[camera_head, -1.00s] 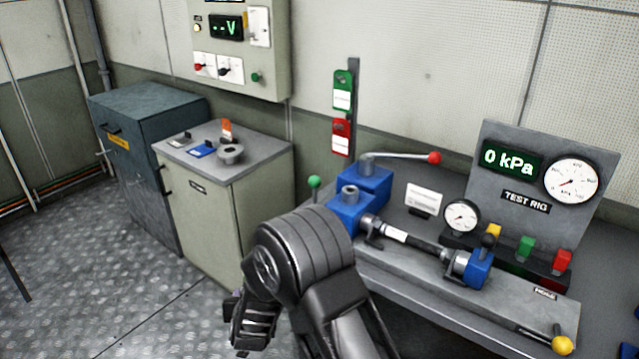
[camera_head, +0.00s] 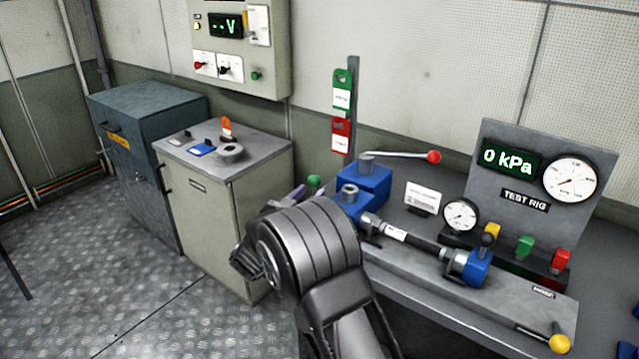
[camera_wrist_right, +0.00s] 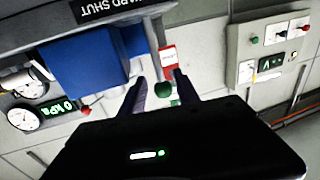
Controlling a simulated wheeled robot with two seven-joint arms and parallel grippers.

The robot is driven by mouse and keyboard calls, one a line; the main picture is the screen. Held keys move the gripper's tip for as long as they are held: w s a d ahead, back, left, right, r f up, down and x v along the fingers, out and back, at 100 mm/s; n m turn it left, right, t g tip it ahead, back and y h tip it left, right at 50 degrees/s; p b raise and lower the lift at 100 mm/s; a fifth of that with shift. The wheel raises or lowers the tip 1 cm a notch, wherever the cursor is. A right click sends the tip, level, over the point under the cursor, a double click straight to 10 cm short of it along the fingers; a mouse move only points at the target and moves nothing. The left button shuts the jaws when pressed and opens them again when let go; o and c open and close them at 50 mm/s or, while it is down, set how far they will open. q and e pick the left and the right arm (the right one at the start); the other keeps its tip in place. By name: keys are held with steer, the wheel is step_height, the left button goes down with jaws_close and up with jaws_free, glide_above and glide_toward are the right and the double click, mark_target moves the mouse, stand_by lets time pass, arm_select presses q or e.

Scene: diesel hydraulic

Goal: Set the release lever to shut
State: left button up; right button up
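The release lever's green knob (camera_head: 314,181) shows just left of the blue pump block (camera_head: 362,190) in the head view. My right gripper (camera_head: 287,198) is beside it, mostly hidden behind my own wrist. In the right wrist view the gripper (camera_wrist_right: 160,85) is open, its two fingers apart. The blue block (camera_wrist_right: 88,58) is left of the fingers. A label ending in "ARD SHUT" (camera_wrist_right: 100,8) is at the top. My left gripper is not in view.
A pump handle with a red knob (camera_head: 434,157) extends over the block. Green and red tags (camera_head: 341,137) hang on the wall behind. The test rig panel (camera_head: 530,170) reads 0 kPa. A cabinet (camera_head: 225,215) with small items stands left of the bench.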

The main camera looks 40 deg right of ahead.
mark_target(315, 188)
steer(key=p+x, duration=0.1)
steer(key=x, duration=0.5)
steer(key=shift+w+d, duration=0.15)
steer(key=shift+d, duration=0.1)
jaws_close()
